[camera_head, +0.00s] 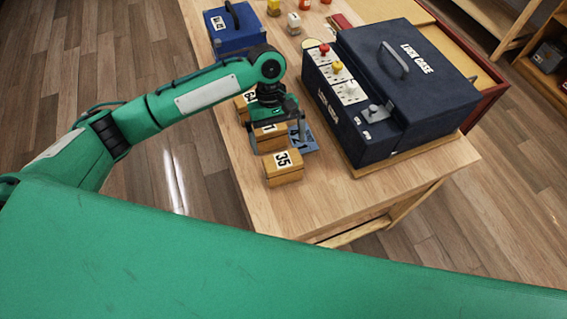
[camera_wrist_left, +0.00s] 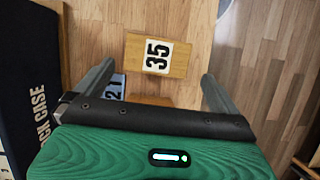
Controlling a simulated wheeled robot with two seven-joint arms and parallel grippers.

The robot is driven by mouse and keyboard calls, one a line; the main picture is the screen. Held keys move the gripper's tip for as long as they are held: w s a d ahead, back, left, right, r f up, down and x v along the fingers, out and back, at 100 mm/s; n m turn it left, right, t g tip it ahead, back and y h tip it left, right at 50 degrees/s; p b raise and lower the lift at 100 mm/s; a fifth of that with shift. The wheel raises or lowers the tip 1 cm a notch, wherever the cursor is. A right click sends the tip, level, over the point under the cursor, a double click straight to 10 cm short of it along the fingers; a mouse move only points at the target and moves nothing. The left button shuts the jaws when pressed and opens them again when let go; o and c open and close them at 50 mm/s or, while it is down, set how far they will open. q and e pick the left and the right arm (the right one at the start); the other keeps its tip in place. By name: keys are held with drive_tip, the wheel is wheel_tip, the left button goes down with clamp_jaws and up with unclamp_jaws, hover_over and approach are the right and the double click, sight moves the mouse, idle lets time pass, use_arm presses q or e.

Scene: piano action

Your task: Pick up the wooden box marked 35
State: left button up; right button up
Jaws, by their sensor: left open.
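The wooden box marked 35 (camera_head: 284,168) sits on the table near its front left edge in the head view. It also shows in the left wrist view (camera_wrist_left: 150,56), between and beyond the two fingers. My left gripper (camera_head: 277,136) is open above the row of boxes, over the box just behind 35. In the left wrist view its fingers (camera_wrist_left: 158,90) are spread wide with nothing between the tips touching them. My right gripper is not in view.
Two more numbered wooden boxes (camera_head: 270,146) stand behind box 35, partly hidden by my gripper. A dark blue lock case (camera_head: 420,75) stands to the right. A blue box (camera_head: 232,40) is at the back. Bare table (camera_head: 330,200) lies right of box 35.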

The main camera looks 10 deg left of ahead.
sight(283, 160)
use_arm(q)
drive_tip(key=x, duration=0.2)
drive_tip(key=shift+s+f, duration=0.1)
drive_tip(key=shift+f, duration=0.3)
drive_tip(key=shift+p+x, duration=0.45)
drive_tip(key=shift+x, duration=0.5)
drive_tip(key=x, duration=0.1)
drive_tip(key=p+x, duration=0.1)
drive_tip(key=x, duration=0.1)
drive_tip(key=shift+d+f, duration=0.25)
drive_tip(key=shift+d, duration=0.05)
drive_tip(key=shift+s+f, duration=0.15)
drive_tip(key=shift+f, duration=0.2)
drive_tip(key=c, duration=0.8)
drive_tip(key=shift+c, duration=0.2)
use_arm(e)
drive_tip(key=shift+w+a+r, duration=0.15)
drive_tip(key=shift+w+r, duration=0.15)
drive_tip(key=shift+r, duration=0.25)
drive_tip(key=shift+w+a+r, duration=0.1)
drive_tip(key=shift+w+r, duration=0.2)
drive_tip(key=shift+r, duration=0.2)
